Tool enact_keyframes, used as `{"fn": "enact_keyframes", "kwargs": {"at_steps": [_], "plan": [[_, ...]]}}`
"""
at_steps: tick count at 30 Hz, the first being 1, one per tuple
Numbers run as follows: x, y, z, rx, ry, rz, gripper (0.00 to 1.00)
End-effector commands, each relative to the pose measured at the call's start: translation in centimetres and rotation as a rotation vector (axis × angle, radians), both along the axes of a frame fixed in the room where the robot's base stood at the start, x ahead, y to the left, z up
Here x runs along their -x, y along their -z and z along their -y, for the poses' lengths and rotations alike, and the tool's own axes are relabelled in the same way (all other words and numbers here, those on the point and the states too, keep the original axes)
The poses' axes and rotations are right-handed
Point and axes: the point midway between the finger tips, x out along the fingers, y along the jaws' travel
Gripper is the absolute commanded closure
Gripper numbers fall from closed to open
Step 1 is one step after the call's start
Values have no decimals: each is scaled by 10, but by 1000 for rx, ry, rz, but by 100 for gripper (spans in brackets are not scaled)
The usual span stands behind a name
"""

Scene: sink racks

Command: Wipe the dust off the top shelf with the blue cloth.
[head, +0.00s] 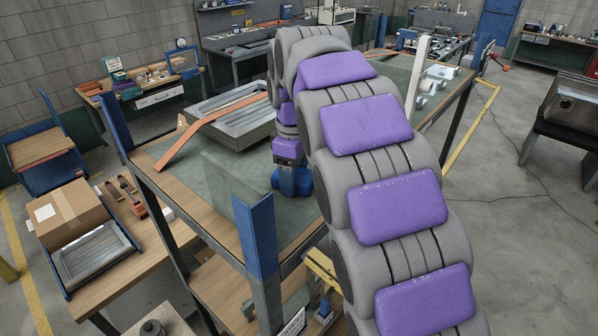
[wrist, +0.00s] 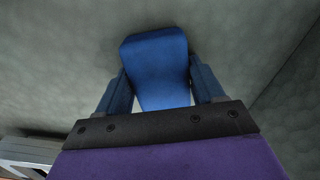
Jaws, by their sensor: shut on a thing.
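The blue cloth (wrist: 157,65) is a thick folded pad between my gripper's two blue fingers (wrist: 160,88) in the wrist view. My gripper is shut on it. In the head view my gripper (head: 292,183) points down at the top shelf (head: 240,190), and the cloth is at or just above the surface; contact cannot be told. The shelf has a grey-green mottled top, bare wood along its front edge and blue corner posts. My arm hides much of its right part. Dust cannot be told apart from the mottled surface.
An upright grey plate (head: 228,185) stands at the front left.

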Motion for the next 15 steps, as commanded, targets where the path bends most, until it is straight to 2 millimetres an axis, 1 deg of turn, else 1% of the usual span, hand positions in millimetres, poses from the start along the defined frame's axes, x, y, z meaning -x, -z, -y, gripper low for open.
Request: {"fn": "enact_keyframes", "kwargs": {"at_steps": [8, 15], "plan": [[0, -4, 0, 0, 0, 1, 66], [0, -24, 1, -1, 0, 6, 66]]}}
